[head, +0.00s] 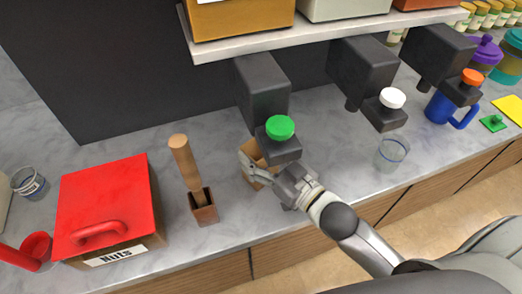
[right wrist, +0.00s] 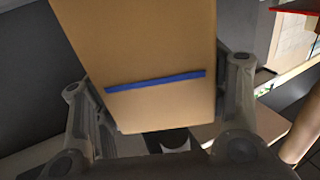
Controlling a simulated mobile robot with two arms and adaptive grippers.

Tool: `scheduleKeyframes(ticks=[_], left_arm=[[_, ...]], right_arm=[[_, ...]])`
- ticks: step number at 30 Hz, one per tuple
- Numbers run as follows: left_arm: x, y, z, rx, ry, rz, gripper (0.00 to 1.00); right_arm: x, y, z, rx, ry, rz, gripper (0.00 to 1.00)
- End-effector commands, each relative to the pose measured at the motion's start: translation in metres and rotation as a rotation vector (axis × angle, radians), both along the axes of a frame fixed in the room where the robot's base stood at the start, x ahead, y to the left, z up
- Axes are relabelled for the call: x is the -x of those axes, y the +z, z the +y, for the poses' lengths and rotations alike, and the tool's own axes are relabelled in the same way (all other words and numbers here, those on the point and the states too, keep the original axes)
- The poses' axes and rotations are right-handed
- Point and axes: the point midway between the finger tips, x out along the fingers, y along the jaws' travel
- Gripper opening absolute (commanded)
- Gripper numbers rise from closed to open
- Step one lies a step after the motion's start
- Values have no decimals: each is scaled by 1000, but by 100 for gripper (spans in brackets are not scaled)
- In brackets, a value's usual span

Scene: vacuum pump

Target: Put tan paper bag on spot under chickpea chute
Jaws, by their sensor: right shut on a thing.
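A tan paper bag (head: 250,150) is at the counter below the left dispenser chute (head: 262,88), the one with a green knob (head: 280,127). The chute partly covers the bag. My right gripper (head: 264,175) is shut on the bag from the front right. The right wrist view shows the tan bag (right wrist: 140,45), with a blue stripe, between the two fingers. I cannot tell whether its base touches the counter. The spot under the chute is hidden. No label shows which chute is for chickpeas. My left gripper is not in view.
Chutes with a white knob (head: 392,97) and an orange knob (head: 472,76) stand to the right. A clear glass (head: 391,153) and a blue mug (head: 440,108) are on the counter. A wooden-handled tool in a small holder (head: 204,207) and a red-lidded Nuts box (head: 105,205) are left.

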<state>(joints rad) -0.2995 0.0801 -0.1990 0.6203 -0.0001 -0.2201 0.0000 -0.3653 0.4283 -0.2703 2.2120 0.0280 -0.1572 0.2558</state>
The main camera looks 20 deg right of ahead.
Motion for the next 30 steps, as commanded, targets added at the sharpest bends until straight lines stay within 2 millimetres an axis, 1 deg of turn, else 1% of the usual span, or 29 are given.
scheduleKeyframes(ticks=[5, 9, 10, 14, 23, 26, 30], left_arm=[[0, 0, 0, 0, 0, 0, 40], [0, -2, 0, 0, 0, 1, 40], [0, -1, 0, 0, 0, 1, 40], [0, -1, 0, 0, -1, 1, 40], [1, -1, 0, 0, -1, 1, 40], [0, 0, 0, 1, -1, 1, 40], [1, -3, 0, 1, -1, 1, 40]], right_arm=[[0, 0, 0, 0, 0, -1, 43], [0, -4, 0, 0, 0, -1, 43], [0, -3, 0, 0, 0, -1, 70], [0, -3, 0, 0, 0, -1, 87], [0, -2, 0, 0, 0, -1, 88], [0, 1, 0, 0, 0, -1, 88], [9, -2, -5, 1, -1, 2, 88]])
